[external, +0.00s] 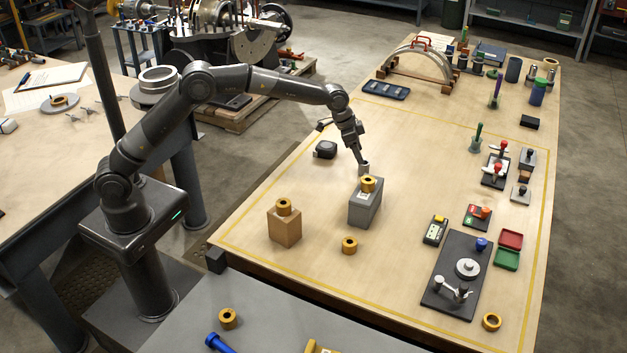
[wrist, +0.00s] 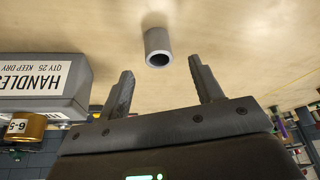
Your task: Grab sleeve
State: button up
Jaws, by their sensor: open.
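A plain grey hollow sleeve (wrist: 158,48) stands on the wooden table in the wrist view, its dark open end showing. It lies just beyond and between my fingertips, apart from both. In the external view a small grey piece that looks like this sleeve (external: 363,168) shows behind the grey box, partly hidden by a brass bush. My gripper (wrist: 158,80) is open and empty. In the external view my gripper (external: 360,152) points down close above that piece. Its fingers are too small there to make out.
A grey box (external: 366,206) labelled "HANDLE…" with a brass bush (external: 369,184) on top stands close to my gripper; the box (wrist: 40,85) also shows in the wrist view. A brown block (external: 284,229) bears another bush. A black tape measure (external: 326,150) lies left.

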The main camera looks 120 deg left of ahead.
aim_at(364, 168)
jog(key=x, duration=0.6)
jog(key=shift+w, duration=0.15)
jog(key=shift+d+r, duration=0.1)
jog(key=shift+c, duration=0.3)
jog(key=c, duration=1.1)
jog(key=shift+r, duration=0.1)
